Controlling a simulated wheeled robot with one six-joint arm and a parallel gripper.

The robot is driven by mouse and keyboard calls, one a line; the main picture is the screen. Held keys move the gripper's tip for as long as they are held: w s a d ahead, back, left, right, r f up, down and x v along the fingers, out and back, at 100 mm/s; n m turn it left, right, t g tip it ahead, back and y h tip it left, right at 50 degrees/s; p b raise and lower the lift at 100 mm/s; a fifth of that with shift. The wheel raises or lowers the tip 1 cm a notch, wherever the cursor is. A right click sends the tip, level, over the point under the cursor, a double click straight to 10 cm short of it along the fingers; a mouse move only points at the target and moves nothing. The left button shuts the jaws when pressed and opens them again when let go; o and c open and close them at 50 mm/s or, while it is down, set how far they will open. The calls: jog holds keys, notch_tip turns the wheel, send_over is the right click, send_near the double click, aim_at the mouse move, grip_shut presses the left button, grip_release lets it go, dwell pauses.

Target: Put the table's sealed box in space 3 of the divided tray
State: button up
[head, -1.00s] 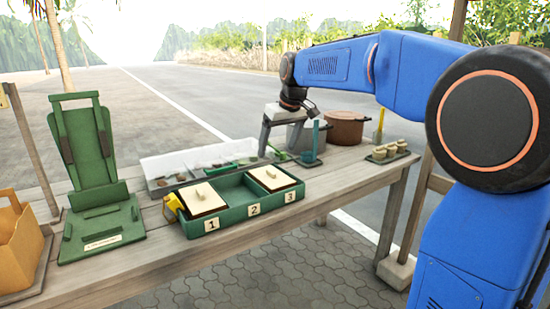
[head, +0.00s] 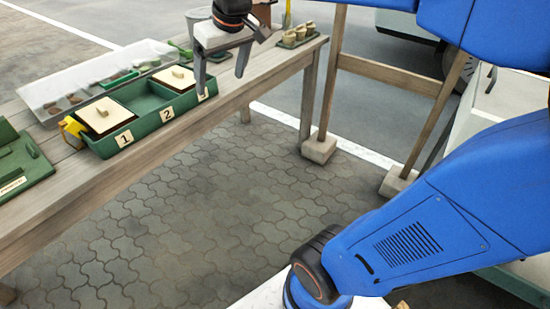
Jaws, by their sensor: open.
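The green divided tray (head: 146,127) stands on the table with its front labelled 1, 2 and 3. A cream-lidded box (head: 104,115) with a small handle sits in space 1. A similar lidded box (head: 174,78) sits in space 3. Space 2, between them, looks empty. My gripper (head: 221,80) is open, pointing down, with nothing seen between its fingers. In the picture it overlaps the tray's right end, and one finger partly covers the label 3. I cannot tell whether it touches the tray. No other lidded box shows.
A clear bin (head: 45,92) with several dark pieces lies behind the tray. A yellow object (head: 71,131) is at the tray's left end. A green stand (head: 22,165) is at far left. A small tray of cups (head: 297,37) is at the table's right end. Paving lies in front.

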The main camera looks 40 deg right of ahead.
jog(key=s+d+f+m, duration=0.1)
jog(key=s+f, duration=0.6)
jog(key=s, duration=0.2)
jog(key=s+d+f, duration=0.1)
jog(key=s+f, duration=0.6)
jog(key=s, duration=0.3)
jog(key=shift+s+d+f+m+h, duration=0.2)
jog(key=shift+s+f+m+h, duration=0.1)
jog(key=shift+m+h, duration=0.1)
